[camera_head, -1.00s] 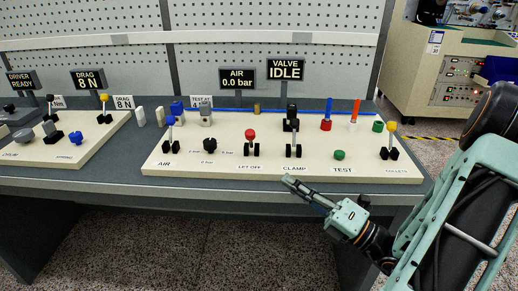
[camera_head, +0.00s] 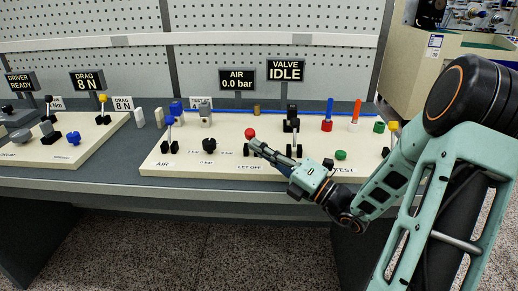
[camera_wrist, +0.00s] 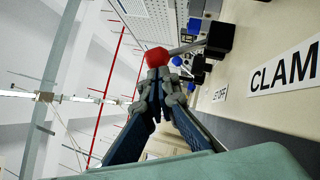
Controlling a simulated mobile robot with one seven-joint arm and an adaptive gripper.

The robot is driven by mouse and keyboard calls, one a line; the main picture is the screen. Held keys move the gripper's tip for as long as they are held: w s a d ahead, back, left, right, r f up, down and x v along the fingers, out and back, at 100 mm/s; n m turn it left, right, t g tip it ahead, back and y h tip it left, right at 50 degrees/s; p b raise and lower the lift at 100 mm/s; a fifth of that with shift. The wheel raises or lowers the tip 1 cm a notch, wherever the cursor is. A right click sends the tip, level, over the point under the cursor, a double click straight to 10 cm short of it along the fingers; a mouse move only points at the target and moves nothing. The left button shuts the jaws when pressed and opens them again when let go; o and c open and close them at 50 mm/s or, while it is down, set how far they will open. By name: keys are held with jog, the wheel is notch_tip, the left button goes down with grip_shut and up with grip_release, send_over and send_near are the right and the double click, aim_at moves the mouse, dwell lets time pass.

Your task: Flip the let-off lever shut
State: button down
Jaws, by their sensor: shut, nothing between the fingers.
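The let-off lever has a red ball knob (camera_head: 250,133) and a black base, and stands above the LET OFF label (camera_head: 250,168) on the cream panel (camera_head: 190,171). My gripper (camera_head: 256,146) is shut and empty, its tips right beside the lever just below the red knob. In the wrist view the shut fingertips of my gripper (camera_wrist: 158,78) overlap the lower edge of the red knob (camera_wrist: 157,57). The lever's shaft runs to its black base (camera_wrist: 218,38). I cannot tell whether the fingertips touch the lever.
The black clamp lever (camera_head: 292,120) stands close to the right of my gripper. A black knob (camera_head: 209,145) and the blue-tipped air lever (camera_head: 170,121) are to the left. A green button (camera_head: 341,155) lies to the right. A valve sign (camera_head: 285,70) reads IDLE.

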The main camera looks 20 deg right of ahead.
jog(key=shift+r+p, duration=0.2)
jog(key=shift+p, duration=0.35)
jog(key=shift+r+p, duration=0.15)
jog(key=shift+p, duration=0.25)
jog(key=shift+w+m, duration=0.1)
jog(key=shift+m, duration=0.2)
jog(key=shift+w+d+r+m+h+p, duration=0.15)
jog(key=shift+m+h+p, duration=0.25)
jog(key=shift+p, duration=1.45)
jog(key=shift+r, duration=0.15)
jog(key=m+p, duration=0.1)
jog(key=p, duration=0.2)
jog(key=w+r+h+p, duration=0.1)
jog(key=p, duration=0.3)
jog(key=shift+d+r+m+g, duration=0.1)
jog(key=shift+r+m+g, duration=0.15)
jog(key=shift+m+g, duration=0.15)
jog(key=w+d+r+m+g+h+p, duration=0.1)
jog(key=w+p, duration=0.5)
jog(key=p, duration=0.9)
jog(key=shift+d+m+g+h, duration=0.4)
jog(key=shift+m+g, duration=0.4)
jog(key=shift+m, duration=0.6)
